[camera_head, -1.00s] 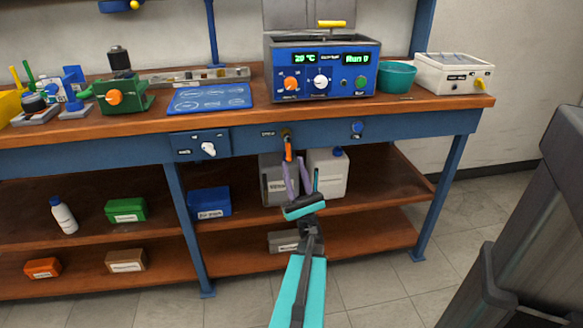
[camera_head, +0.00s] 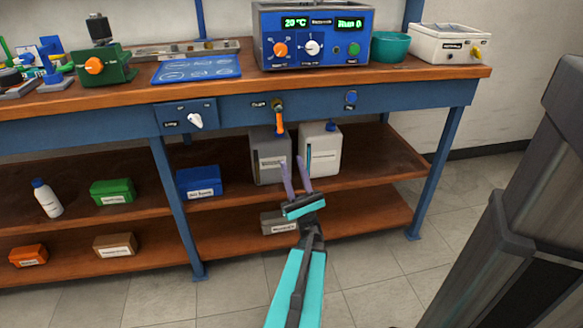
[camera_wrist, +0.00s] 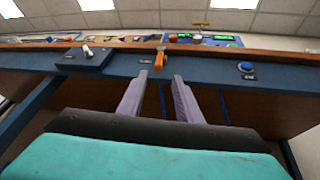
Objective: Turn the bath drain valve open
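The drain valve (camera_head: 279,115) is on the blue front rail of the bench, below the bath. It has a brass body and an orange lever that hangs down. In the wrist view the orange lever (camera_wrist: 160,62) shows just beyond and between my fingertips. The bath (camera_head: 312,36) is a blue-fronted box on the bench top with a 20 °C display. My gripper (camera_head: 293,162) is open and empty, below and apart from the lever in the head view. Its two purple fingers also show in the wrist view (camera_wrist: 160,76).
A white switch (camera_head: 195,121) sits left of the valve on the rail and a blue button (camera_head: 351,98) sits right of it. A grey container (camera_head: 269,158) and a white container (camera_head: 320,152) stand on the shelf behind my gripper.

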